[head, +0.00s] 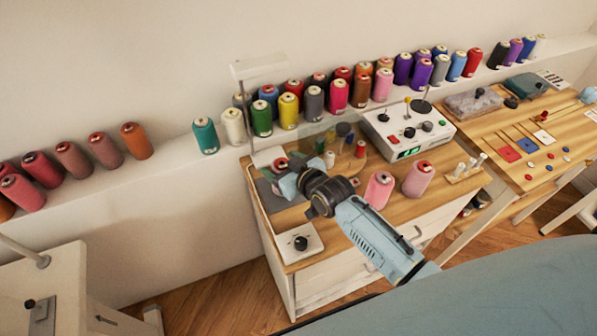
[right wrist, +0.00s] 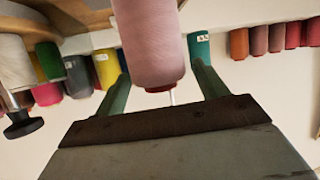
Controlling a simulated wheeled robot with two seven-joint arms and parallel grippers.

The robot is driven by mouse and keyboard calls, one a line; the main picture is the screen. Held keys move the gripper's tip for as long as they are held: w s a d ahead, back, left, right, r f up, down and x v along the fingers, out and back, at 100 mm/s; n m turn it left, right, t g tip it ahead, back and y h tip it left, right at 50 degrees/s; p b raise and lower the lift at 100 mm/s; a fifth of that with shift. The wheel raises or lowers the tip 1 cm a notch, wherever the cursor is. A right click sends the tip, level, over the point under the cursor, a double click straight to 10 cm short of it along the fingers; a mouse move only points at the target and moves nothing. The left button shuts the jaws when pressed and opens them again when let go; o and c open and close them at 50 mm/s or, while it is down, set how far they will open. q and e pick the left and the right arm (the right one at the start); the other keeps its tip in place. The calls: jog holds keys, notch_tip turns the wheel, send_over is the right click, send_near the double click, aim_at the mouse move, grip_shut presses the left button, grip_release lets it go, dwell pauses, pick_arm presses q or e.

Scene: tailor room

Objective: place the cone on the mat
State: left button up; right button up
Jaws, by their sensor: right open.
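A pink cone with a red end (right wrist: 150,45) shows large in the right wrist view, between and past the two green fingers of my right gripper (right wrist: 160,85). The fingers are apart, with gaps visible on both sides of the cone. In the head view, the cone (head: 280,164) shows only in part beside my right gripper (head: 288,182), at the left end of the wooden worktable. A dark grey mat (head: 271,204) lies there, partly covered by the gripper. The cone's base is hidden, so I cannot tell whether it rests on the mat. My left gripper is out of view.
Two pink cones (head: 380,190) stand on the worktable (head: 340,222), right of my arm. A white box with a black knob (head: 300,243) sits at the front left. A white machine (head: 408,130) stands behind. Several thread cones line the wall ledge (head: 180,165).

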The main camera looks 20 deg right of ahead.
jog(key=p+v, duration=0.1)
jog(key=v, duration=0.8)
jog(key=shift+s, duration=0.25)
jog(key=shift+r, duration=0.1)
dwell(0.6)
